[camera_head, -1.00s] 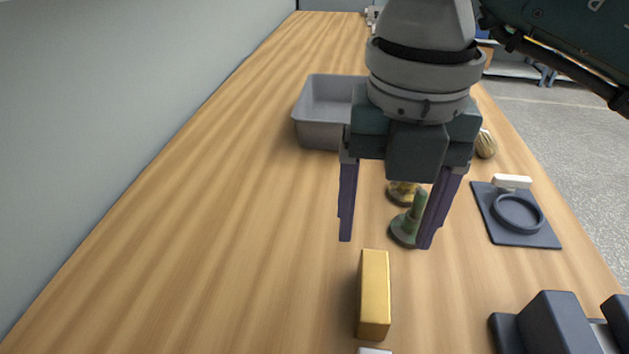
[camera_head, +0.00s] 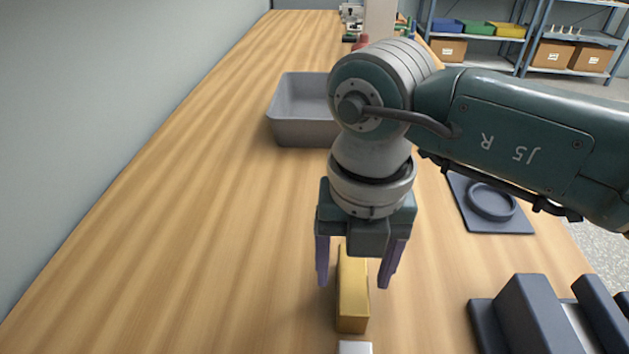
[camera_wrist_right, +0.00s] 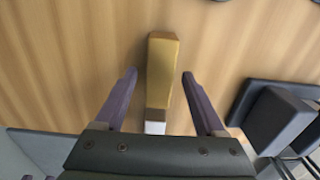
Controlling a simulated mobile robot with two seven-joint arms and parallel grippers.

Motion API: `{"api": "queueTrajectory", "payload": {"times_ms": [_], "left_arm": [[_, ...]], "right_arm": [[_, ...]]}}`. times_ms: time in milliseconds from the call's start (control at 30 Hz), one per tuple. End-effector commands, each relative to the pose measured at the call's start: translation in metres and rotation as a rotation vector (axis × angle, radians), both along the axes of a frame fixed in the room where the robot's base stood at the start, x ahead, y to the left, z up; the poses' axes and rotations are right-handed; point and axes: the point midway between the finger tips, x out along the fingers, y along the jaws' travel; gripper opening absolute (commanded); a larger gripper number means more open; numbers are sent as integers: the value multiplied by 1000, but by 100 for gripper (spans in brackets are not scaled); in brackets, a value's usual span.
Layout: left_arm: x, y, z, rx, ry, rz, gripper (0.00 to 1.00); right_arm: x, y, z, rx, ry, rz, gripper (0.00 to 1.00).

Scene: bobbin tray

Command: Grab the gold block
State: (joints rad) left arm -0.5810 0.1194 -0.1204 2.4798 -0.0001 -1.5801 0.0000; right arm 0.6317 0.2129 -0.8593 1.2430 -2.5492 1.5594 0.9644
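The gold block (camera_head: 352,300) lies on the wooden table near the front, long side running away from me. My right gripper (camera_head: 355,282) is open above it, with one purple finger on each side of the block's far part. In the right wrist view the gold block (camera_wrist_right: 161,68) shows between and beyond the open fingertips (camera_wrist_right: 160,74), with a gap on both sides. The fingers do not touch it there.
A small white block (camera_head: 355,347) is close to the gold block's near end. A grey bin (camera_head: 300,132) stands farther back. A dark plate with a ring (camera_head: 512,222) and a dark fixture (camera_head: 535,318) are at the right. The table's left side is clear.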

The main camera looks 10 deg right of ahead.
Motion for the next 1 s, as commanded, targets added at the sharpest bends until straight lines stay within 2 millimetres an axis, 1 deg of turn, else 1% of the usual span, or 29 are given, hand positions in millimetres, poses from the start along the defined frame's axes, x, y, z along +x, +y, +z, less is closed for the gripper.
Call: {"api": "queueTrajectory", "payload": {"times_ms": [33, 67, 600, 1000], "left_arm": [[0, 0, 0, 0, 0, 0, 50], [0, 0, 0, 0, 0, 0, 50], [0, 0, 0, 0, -1, 1, 50], [0, 0, 0, 1, -1, 0, 50]], "right_arm": [[0, 0, 0, 0, 0, 0, 65], [0, 0, 0, 0, 0, 0, 62], [0, 0, 0, 0, 0, -1, 1], [0, 0, 0, 0, 0, -1, 0]]}}
